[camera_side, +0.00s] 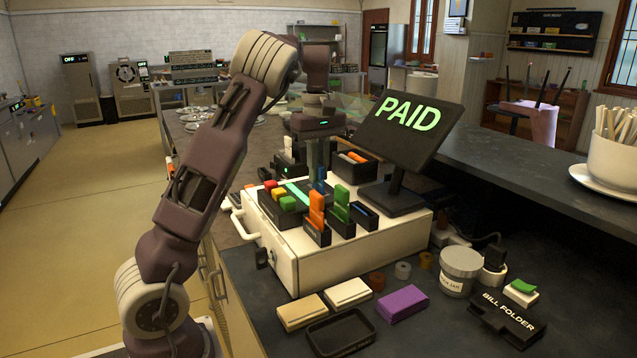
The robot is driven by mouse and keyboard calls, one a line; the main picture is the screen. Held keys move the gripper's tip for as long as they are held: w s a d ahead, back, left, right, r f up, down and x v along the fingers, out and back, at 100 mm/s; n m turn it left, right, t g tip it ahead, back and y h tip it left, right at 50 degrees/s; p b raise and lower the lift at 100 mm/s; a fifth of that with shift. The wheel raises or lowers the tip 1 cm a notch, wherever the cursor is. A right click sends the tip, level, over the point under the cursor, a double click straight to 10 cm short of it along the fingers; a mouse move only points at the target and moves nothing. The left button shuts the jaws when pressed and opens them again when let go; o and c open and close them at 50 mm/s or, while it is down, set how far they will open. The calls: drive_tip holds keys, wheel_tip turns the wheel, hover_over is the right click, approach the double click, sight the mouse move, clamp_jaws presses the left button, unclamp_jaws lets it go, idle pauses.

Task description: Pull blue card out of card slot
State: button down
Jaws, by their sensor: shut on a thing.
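My gripper (318,172) points down over the cream cash-register box, its fingers close together. A small blue piece (320,186), which looks like the blue card, shows at the fingertips, and my gripper is shut on it. The card slot cannot be made out clearly; the orange cards and their black holder stand in front of that spot. I cannot tell how much of the card is inside a slot. A screen (412,122) reading PAID stands right of my gripper.
Orange cards (317,207) and green cards (342,204) stand upright in black holders on the register (318,262). A block tray (268,208) is to the left. In front lie a black tray (340,332), a purple pad (401,304), a jar (460,270) and a bill folder (508,318).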

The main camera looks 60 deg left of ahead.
drive_tip(key=shift+r, duration=0.1)
idle(0.3)
drive_tip(key=shift+r, duration=2.9)
